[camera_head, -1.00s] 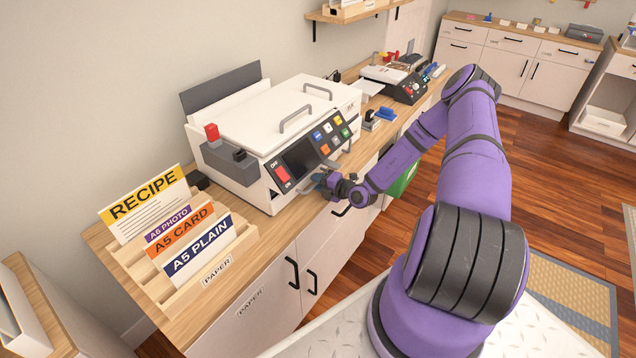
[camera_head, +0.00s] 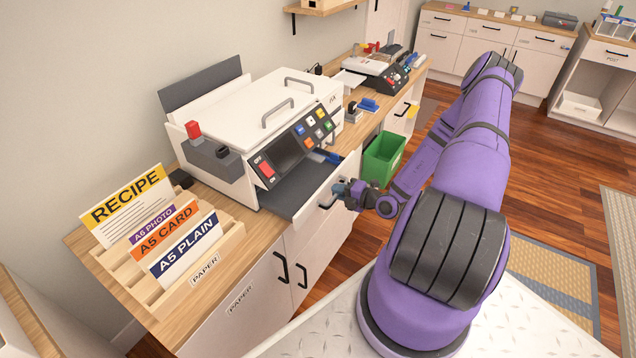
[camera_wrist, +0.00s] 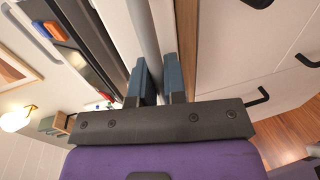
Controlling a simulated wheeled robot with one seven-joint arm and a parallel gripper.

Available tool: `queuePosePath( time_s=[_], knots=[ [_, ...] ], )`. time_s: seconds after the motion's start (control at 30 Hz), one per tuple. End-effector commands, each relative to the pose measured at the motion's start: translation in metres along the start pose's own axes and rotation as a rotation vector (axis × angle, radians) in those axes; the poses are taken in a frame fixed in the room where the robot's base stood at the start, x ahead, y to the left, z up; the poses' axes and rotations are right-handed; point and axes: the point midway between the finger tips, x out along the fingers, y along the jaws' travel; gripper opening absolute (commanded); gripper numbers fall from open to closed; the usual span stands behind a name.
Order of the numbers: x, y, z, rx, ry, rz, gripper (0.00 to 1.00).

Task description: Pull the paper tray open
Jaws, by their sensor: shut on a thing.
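The white copier-like machine (camera_head: 255,130) stands on the wooden counter. Its paper tray (camera_head: 290,192) sticks out from under the control panel, with a dark grey floor and a white front panel (camera_head: 345,176). A blue part shows inside it. My gripper (camera_head: 339,188) is at the outer side of the front panel. In the wrist view my gripper's two fingers (camera_wrist: 157,72) stand on either side of a grey bar, the tray handle (camera_wrist: 148,30), and are shut on it. In the head view the fingers hide part of the handle.
A paper rack (camera_head: 170,250) with labelled cards stands left on the counter. Cabinet doors with black handles (camera_head: 282,268) lie below. A green bin (camera_head: 383,158) stands on the floor just beyond my gripper. Open wooden floor lies to the right.

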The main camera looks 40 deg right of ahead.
Motion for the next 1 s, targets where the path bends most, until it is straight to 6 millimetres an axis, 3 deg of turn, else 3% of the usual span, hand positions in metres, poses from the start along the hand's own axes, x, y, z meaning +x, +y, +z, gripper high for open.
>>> queuePosePath(
  time_s=[0.2,0.4,0.6,0.93,1.0],
  knots=[
    [-0.056,-0.012,0.001,0.001,-0.003,-0.002,0.0],
    [-0.086,-0.018,0.001,0.001,-0.002,0.0,0.0],
    [-0.099,-0.021,0.0,0.0,0.0,0.0,0.0],
    [-0.099,-0.021,0.001,0.0,-0.001,0.0,0.0],
    [-0.099,-0.021,0.001,0.0,-0.001,0.0,0.24]
  ],
)
